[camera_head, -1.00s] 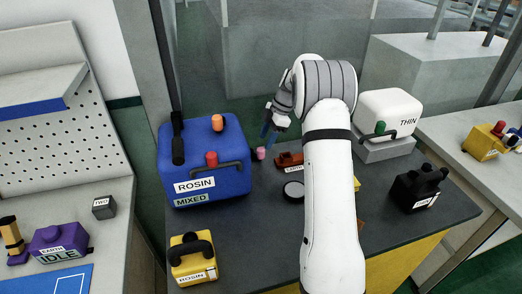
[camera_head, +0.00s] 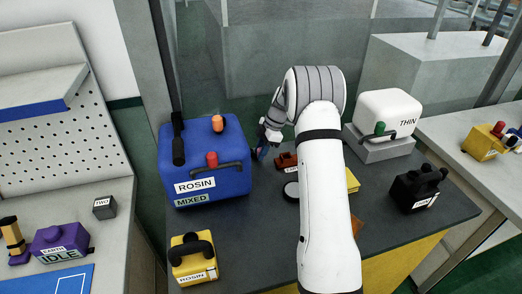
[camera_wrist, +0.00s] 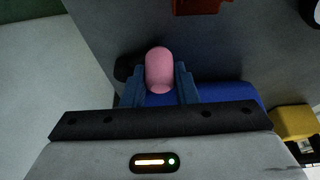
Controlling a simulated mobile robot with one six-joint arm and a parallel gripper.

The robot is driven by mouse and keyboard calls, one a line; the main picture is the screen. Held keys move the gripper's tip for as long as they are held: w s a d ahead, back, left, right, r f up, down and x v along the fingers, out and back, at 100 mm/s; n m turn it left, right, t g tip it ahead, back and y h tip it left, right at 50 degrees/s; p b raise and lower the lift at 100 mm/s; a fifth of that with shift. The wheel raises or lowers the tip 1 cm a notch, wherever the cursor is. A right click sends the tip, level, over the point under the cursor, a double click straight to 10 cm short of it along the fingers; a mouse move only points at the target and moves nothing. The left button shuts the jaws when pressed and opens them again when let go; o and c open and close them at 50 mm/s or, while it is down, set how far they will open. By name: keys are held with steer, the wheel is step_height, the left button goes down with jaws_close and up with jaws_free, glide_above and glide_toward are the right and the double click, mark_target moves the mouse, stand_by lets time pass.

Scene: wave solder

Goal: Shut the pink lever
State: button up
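The pink lever's rounded knob (camera_wrist: 160,68) shows in the wrist view, between and just past the tips of my two blue fingers. My gripper (camera_wrist: 161,82) has its fingers apart, one on each side of the knob; whether they touch it is not clear. In the head view my gripper (camera_head: 262,152) is low beside the right side of the blue ROSIN tank (camera_head: 235,184), and it hides most or all of the pink knob. The lever's base and shaft are hidden.
The blue tank carries a red-topped lever (camera_head: 211,159) and a dark bar handle. A yellow ROSIN can (camera_head: 192,260), a white THIN tank (camera_head: 390,112) and a black can (camera_head: 418,187) stand around the table.

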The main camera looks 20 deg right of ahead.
steer(key=c, duration=0.4)
steer(key=shift+c, duration=0.2)
steer(key=shift+b, duration=0.35)
steer(key=m+b, duration=0.1)
steer(key=a+m+t+b, duration=0.1)
steer(key=b, duration=0.1)
steer(key=shift+s+f, duration=0.2)
steer(key=shift+s, duration=0.1)
steer(key=shift+s+a+r+m+t+h+b, duration=0.15)
steer(key=shift+a+m+t+b, duration=0.25)
steer(key=shift+m+b, duration=0.6)
steer(key=shift+s+a+r+m+t+h+b, duration=0.15)
steer(key=shift+a+m+t+b, duration=0.25)
steer(key=shift+m+b, duration=0.55)
steer(key=shift+w+a+m, duration=0.1)
steer(key=shift+a+m, duration=0.05)
steer(key=shift+m, duration=0.1)
steer(key=o, duration=1)
steer(key=shift+f, duration=0.1)
